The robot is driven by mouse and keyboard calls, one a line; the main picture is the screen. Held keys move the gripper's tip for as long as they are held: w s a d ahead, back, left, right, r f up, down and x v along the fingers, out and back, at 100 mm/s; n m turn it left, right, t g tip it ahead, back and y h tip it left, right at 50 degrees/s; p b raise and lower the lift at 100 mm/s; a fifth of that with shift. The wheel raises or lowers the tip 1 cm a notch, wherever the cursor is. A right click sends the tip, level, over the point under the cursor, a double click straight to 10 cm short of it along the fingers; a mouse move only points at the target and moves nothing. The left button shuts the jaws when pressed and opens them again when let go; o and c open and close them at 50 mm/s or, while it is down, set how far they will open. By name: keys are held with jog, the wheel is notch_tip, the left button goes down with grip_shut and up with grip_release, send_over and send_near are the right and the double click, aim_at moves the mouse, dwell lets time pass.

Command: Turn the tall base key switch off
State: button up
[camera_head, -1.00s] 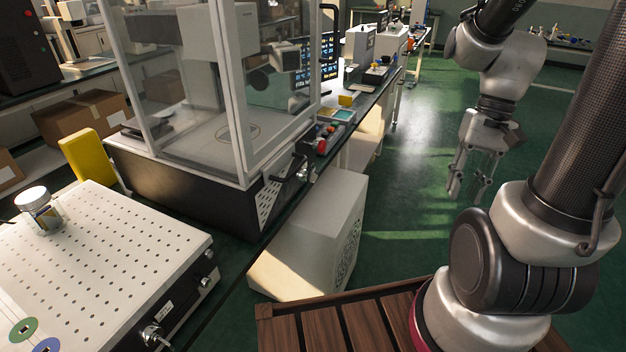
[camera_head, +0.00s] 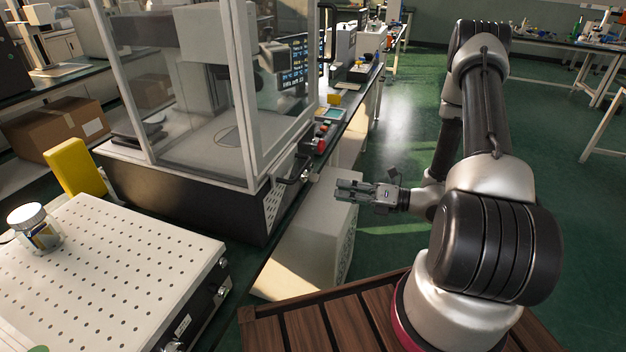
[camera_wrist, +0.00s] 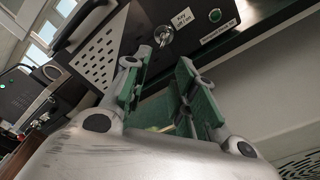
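The tall glass-walled enclosure stands on a black base (camera_head: 190,190).
A vented plate (camera_wrist: 97,58) and black handle are left of the key switch. A white perforated board (camera_head: 120,265) with a jar (camera_head: 34,226) stands at lower left. A pale cabinet (camera_head: 305,240) stands below the bench. Green floor is open to the right.

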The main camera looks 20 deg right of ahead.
aim_at(313, 178)
jog(key=w+a+r+m+t, duration=0.1)
jog(key=w+a+m, duration=0.1)
jog(key=w+a, duration=0.4)
dwell(0.3)
grip_shut()
